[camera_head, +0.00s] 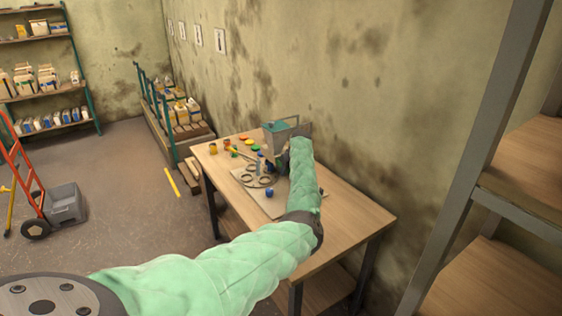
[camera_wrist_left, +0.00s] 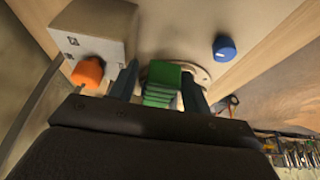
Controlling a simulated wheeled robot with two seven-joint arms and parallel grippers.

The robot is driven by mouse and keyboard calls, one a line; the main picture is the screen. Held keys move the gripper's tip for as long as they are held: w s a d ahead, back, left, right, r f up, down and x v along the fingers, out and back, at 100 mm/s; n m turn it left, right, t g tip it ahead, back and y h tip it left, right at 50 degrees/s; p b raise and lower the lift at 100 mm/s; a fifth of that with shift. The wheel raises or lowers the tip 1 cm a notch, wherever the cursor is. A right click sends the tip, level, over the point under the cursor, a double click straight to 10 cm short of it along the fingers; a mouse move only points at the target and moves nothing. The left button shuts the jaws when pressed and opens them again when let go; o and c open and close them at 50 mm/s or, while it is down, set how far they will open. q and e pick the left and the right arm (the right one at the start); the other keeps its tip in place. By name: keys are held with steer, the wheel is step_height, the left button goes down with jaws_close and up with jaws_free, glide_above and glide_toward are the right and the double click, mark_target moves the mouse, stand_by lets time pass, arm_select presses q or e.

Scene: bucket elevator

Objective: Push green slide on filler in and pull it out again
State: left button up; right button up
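The filler (camera_head: 280,128), a grey-teal machine with a hopper-like top, stands on the wooden table near the wall. My left arm reaches over the table to it, and the sleeve and filler partly hide my left gripper (camera_head: 284,160). In the left wrist view, the ridged green slide (camera_wrist_left: 162,84) lies between the two dark fingers of my left gripper (camera_wrist_left: 160,86). The fingers stand apart, with a narrow gap at the left finger; contact at the right finger is unclear. My right gripper is not in view.
The wooden table (camera_head: 350,207) holds several small coloured caps and jars and a blue cap (camera_head: 269,193). The left wrist view shows a pale box (camera_wrist_left: 95,25) with an orange knob (camera_wrist_left: 88,72) close to the left finger. A metal-framed shelf (camera_head: 520,165) stands at right.

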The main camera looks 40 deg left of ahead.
arm_select(q)
steer(key=shift+r, duration=0.15)
steer(key=a+r+p+v, duration=0.1)
steer(key=a+p+v, duration=0.1)
steer(key=p+v, duration=0.7)
steer(key=shift+w+d+r, duration=0.2)
steer(key=shift+d+r, duration=0.25)
steer(key=shift+r, duration=0.5)
stand_by(0.3)
